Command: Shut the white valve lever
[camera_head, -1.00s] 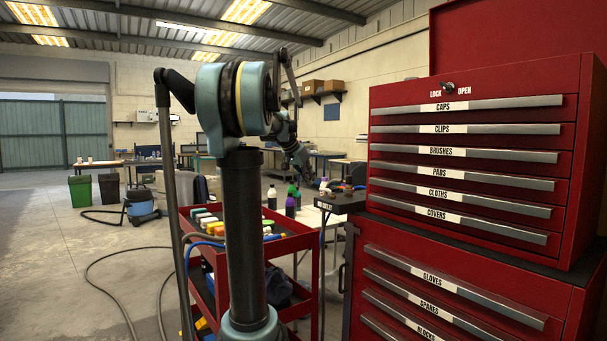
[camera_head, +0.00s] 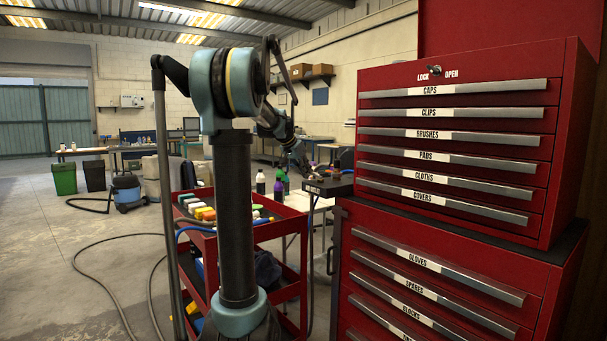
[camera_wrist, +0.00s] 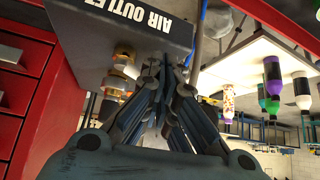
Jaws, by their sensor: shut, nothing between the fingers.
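A dark box lettered AIR OUTLETS (camera_wrist: 125,25) fills the upper left of the wrist view. Brass and pale fittings (camera_wrist: 120,78) show at its edge, just left of my fingers. I cannot make out a white valve lever for certain; my fingers hide part of this area. My gripper (camera_wrist: 172,75) is shut and empty, its fingertips close by the box edge; whether they touch anything is unclear. In the head view the box (camera_head: 328,189) juts from the left side of the red cabinet, with my gripper (camera_head: 308,170) small at its left end.
The tall red drawer cabinet (camera_head: 440,190) stands right of the box. A red trolley (camera_head: 285,232) with bottles stands left of it, partly behind my arm. Bottles (camera_head: 279,188) stand on a pale table behind. A hose crosses the open floor (camera_head: 90,270) at left.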

